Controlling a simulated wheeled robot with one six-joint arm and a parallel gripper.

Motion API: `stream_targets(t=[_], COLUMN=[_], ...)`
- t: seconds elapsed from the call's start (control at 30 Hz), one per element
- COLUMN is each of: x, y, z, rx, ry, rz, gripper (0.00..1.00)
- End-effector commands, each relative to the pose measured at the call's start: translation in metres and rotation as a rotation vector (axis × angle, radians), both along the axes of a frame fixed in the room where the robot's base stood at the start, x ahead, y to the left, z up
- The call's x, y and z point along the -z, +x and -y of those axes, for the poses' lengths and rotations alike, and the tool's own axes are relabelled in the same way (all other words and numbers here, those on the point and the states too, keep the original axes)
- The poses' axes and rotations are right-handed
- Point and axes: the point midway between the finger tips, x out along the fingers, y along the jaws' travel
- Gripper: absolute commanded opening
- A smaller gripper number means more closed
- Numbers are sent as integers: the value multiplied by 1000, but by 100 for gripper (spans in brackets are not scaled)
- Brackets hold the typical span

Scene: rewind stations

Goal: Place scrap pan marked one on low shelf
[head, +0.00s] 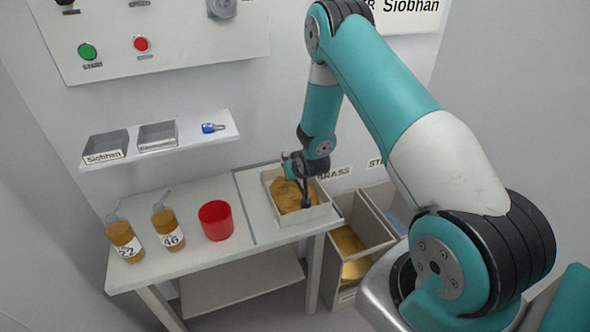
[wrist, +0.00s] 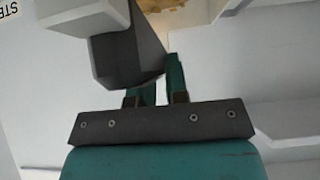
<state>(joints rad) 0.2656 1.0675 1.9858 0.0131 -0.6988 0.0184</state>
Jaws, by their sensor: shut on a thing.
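A pale, square-sided pan (head: 330,211) holding brass-coloured scrap sits at the right end of the table in the head view; I cannot tell whether it rests on the tabletop or is slightly raised. No number shows on it. My gripper (head: 304,193) reaches down to the pan from above and is shut on it. In the wrist view my gripper's fingers (wrist: 158,88) close at a dark grey and white part, with gold scrap beyond; the exact contact is partly hidden. The low shelf (head: 245,290) under the table looks bare.
On the table (head: 190,268) stand a red cup (head: 215,221) and two amber bottles, marked 22 (head: 125,242) and 46 (head: 169,231). Bins (head: 355,255) with scrap stand right of the table. A wall shelf (head: 190,138) holds two small trays and a blue item.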

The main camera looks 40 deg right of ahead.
Motion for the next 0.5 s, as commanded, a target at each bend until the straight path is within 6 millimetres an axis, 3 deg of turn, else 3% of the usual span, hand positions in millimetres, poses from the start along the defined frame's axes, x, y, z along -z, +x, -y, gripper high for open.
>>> stream_targets(t=[0.33, 0.37, 0.4, 0.47, 0.5], x=[3, 4, 3, 3, 3], y=[1, 0, 0, 0, 0], z=[1, 0, 0, 0, 0], rx=[0, 0, 0, 0, 0], ry=[-1, 0, 0, 0, 0], rz=[4, 0, 0, 0, 0], gripper=[0, 17, 26, 40, 40])
